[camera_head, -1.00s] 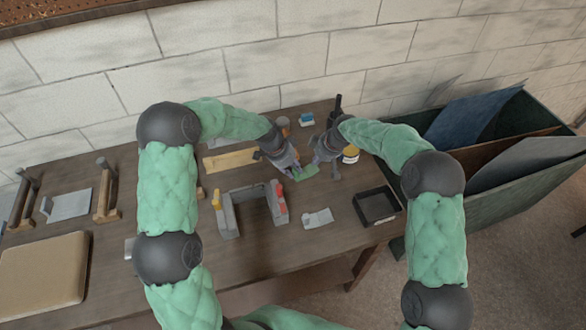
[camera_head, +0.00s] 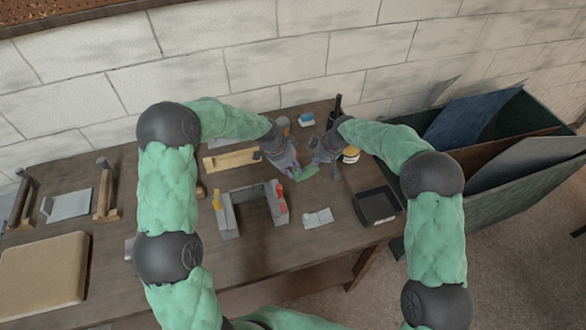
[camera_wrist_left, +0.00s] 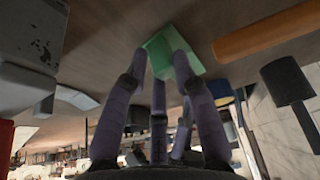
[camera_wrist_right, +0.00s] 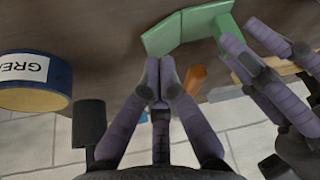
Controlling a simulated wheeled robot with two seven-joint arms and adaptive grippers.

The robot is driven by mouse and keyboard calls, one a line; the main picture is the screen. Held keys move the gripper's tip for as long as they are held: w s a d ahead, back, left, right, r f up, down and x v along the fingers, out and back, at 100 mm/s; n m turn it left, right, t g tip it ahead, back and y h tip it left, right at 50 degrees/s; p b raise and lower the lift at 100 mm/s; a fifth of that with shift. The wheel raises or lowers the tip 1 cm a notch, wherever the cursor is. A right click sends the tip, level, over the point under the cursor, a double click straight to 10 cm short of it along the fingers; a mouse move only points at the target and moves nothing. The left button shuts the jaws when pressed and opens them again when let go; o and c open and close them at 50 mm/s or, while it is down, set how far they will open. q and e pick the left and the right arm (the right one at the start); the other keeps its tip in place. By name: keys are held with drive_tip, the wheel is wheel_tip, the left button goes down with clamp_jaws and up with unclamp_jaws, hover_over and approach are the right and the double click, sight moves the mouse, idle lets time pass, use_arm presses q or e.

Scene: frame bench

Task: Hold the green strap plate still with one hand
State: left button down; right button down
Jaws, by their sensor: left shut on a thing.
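The green strap plate (camera_head: 306,173) is above or on the bench between my two grippers; it is a bent plate with a flat part and a raised part in the right wrist view (camera_wrist_right: 163,34). My left gripper (camera_head: 292,177) is shut on one end of it; the plate also shows at the fingertips in the left wrist view (camera_wrist_left: 160,55). My right gripper (camera_wrist_right: 158,88) has its fingertips together with nothing seen between them. It is beside the plate's other end, apart from it in its wrist view. The head view shows the plate partly hidden by the fingers.
A grey U-shaped fixture (camera_head: 229,219) with red and yellow parts stands in front of my left gripper. A white piece (camera_head: 318,218) and a black tray (camera_head: 377,207) lie to the right. A labelled tin (camera_head: 351,155) stands by my right gripper. A wooden bar (camera_head: 228,160) lies behind left.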

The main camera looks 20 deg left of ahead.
sight(315, 168)
use_arm(q)
drive_tip(key=shift+s+f, duration=0.15)
use_arm(e)
drive_tip(key=shift+s+f, duration=0.1)
drive_tip(key=shift+f, duration=0.85)
drive_tip(key=shift+s+f, duration=0.2)
drive_tip(key=shift+f, duration=0.65)
drive_tip(key=shift+r, duration=0.1)
drive_tip(key=shift+w+r, duration=0.15)
drive_tip(key=shift+r, duration=1)
drive_tip(key=shift+w+r, duration=0.1)
drive_tip(key=shift+r, duration=3.05)
use_arm(q)
drive_tip(key=c, duration=0.9)
unclamp_jaws()
use_arm(e)
drive_tip(key=shift+w, duration=0.1)
use_arm(q)
drive_tip(key=shift+r, duration=0.2)
